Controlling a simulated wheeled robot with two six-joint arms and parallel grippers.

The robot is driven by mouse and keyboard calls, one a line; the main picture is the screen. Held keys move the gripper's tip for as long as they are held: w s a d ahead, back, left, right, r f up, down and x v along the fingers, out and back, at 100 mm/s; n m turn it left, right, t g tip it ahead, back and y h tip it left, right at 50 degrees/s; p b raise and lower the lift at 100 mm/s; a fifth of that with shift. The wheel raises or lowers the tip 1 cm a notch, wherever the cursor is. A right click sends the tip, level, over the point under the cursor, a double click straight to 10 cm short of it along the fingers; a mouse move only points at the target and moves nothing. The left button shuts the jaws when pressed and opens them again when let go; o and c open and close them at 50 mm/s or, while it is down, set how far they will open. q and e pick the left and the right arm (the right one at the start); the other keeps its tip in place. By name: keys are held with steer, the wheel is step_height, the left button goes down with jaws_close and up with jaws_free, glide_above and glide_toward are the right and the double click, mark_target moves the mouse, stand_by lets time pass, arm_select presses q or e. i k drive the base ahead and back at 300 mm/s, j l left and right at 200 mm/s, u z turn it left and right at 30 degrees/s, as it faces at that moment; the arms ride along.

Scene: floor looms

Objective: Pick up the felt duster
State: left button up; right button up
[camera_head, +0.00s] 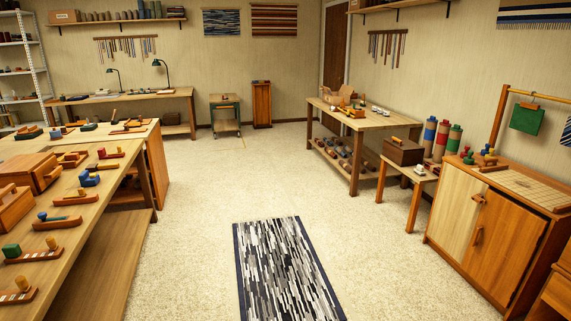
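I cannot make out which thing is the felt duster; no thing here can be surely told as one. Several small wooden tools and blocks lie on the long left bench (84,211), among them a green block (12,250) at the near left and a blue piece (90,179) further along. More small items lie on the wooden table (386,122) at the back right, too small to tell apart. Neither of my grippers is in view.
A striped black, grey and white rug (285,270) lies on the pale floor ahead. A wooden cabinet (487,232), a small side table (407,168) and coloured rolls (430,135) stand at right. A desk (175,95) is at the back. The middle floor is clear.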

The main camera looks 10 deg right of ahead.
mark_target(419, 170)
steer(key=i+l+z, duration=0.15)
steer(key=i+z, duration=0.2)
steer(key=i, duration=0.35)
steer(key=i+z, duration=0.3)
steer(key=i, duration=0.4)
steer(key=i+j+z, duration=0.35)
steer(key=i, duration=0.35)
steer(key=i+u, duration=0.1)
steer(key=i, duration=0.7)
steer(key=i+u, duration=0.1)
steer(key=i, duration=0.7)
steer(key=i+l+u, duration=0.1)
steer(key=i, duration=0.7)
steer(key=l, duration=0.1)
